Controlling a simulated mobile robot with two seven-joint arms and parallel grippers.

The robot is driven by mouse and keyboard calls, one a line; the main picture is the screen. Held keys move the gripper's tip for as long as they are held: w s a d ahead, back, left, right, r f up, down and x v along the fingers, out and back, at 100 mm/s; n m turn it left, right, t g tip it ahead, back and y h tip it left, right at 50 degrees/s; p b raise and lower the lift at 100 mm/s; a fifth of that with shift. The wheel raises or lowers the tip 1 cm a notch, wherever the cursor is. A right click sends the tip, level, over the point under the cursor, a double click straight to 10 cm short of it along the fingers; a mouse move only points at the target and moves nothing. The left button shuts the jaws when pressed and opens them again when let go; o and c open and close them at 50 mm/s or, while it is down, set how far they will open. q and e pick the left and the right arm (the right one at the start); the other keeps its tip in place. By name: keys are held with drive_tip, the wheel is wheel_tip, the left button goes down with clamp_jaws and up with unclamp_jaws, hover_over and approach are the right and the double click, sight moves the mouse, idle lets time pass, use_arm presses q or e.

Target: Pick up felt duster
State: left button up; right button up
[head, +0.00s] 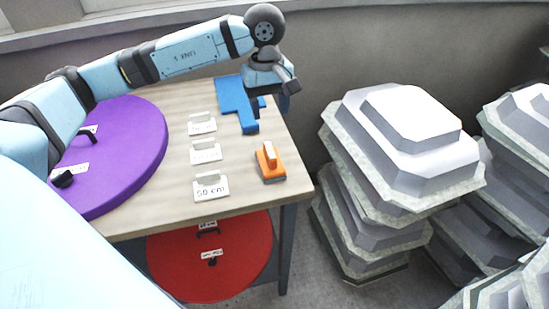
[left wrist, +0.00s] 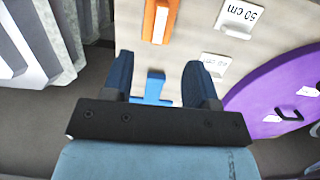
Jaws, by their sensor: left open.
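The felt duster (head: 269,162), an orange block with a pale handle on top and a grey underside, sits on the table near its right edge. In the left wrist view the duster (left wrist: 160,20) shows at the top, cut by the frame edge, beyond my fingertips. My left gripper (head: 285,101) hangs above the table's far right edge, behind the duster and apart from it. In the left wrist view the gripper (left wrist: 159,64) has its two dark blue fingers spread with nothing between them. My right gripper is in neither view.
A red disc (head: 215,270) is below. Stacked grey moulds (head: 400,150) stand right of the table.

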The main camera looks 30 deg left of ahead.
use_arm(q)
drive_tip(key=p, duration=0.2)
hover_over(270, 150)
wheel_tip(270, 150, down, 8)
wheel_tip(270, 150, down, 5)
drive_tip(key=shift+r+p, duration=0.1)
drive_tip(key=shift+p, duration=0.7)
drive_tip(key=shift+f, duration=0.3)
drive_tip(key=shift+c, duration=0.9)
clamp_jaws()
drive_tip(key=shift+r, duration=0.1)
